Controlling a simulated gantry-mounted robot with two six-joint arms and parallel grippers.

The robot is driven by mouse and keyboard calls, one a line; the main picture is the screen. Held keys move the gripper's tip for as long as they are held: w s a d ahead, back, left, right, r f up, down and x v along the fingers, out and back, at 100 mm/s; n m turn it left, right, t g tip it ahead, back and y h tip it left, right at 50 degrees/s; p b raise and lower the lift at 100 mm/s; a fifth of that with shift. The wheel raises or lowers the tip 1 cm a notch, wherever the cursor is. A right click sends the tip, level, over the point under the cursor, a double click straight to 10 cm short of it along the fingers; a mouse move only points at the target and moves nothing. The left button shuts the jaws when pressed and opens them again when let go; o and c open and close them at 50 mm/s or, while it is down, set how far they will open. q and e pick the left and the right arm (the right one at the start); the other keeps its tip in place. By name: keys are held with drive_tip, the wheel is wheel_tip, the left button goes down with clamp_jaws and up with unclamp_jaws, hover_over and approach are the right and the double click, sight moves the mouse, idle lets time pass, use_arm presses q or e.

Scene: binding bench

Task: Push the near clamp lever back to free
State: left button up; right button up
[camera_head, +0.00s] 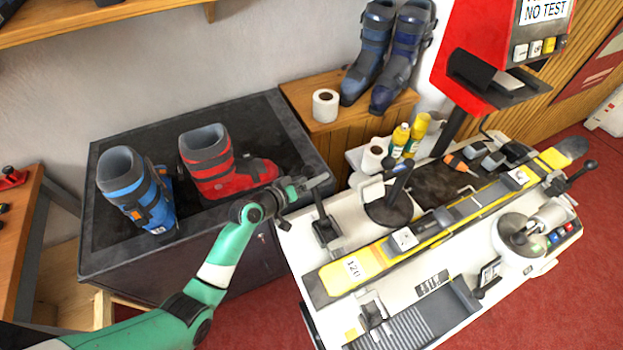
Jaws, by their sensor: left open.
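My green and white left arm comes in from the left, and its gripper (312,184) is open above the near-left end of the white bench (300,258). A black lever (322,218) stands upright just below the gripper in the picture. I cannot tell whether they touch; a small gap seems to show. A second black-handled lever (577,175) stands at the far right end of the bench. A yellow ski (440,232) lies along the bench between them. My right gripper is not in view.
A black upright handle on a round base (388,212) stands mid-bench. A round machine (525,232) is at the right. Blue (140,190) and red (215,163) ski boots stand on a dark cabinet behind my arm. Spray bottles (399,140) stand at the back.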

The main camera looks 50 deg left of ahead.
use_arm(q)
drive_tip(key=p+v, duration=0.1)
drive_tip(key=v, duration=1)
drive_tip(key=shift+s, duration=0.3)
